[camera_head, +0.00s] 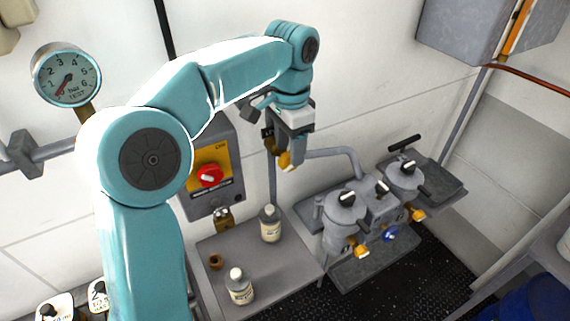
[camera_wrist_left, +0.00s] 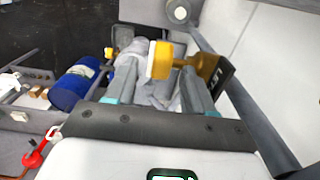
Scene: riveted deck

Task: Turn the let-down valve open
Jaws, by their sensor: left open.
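The let-down valve has a brass body and a yellow lever, with a dark lettered plate beside it. In the head view its yellow lever (camera_head: 286,161) shows just below my left gripper (camera_head: 285,146), at the wall pipe. In the left wrist view the lever's broad end (camera_wrist_left: 160,60) lies between the open fingertips of my left gripper (camera_wrist_left: 158,78), with brass (camera_wrist_left: 207,65) beyond the right finger. I cannot tell whether either finger touches it. The gripper covers part of the valve in the head view. My right gripper is not in view.
A box with a red knob (camera_head: 210,176) is on the wall left of the gripper. A pressure gauge (camera_head: 67,76) is farther left. Bottles (camera_head: 270,224) stand on a grey shelf (camera_head: 292,262) below. Grey pots (camera_head: 344,210) with black-handled lids stand to the right.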

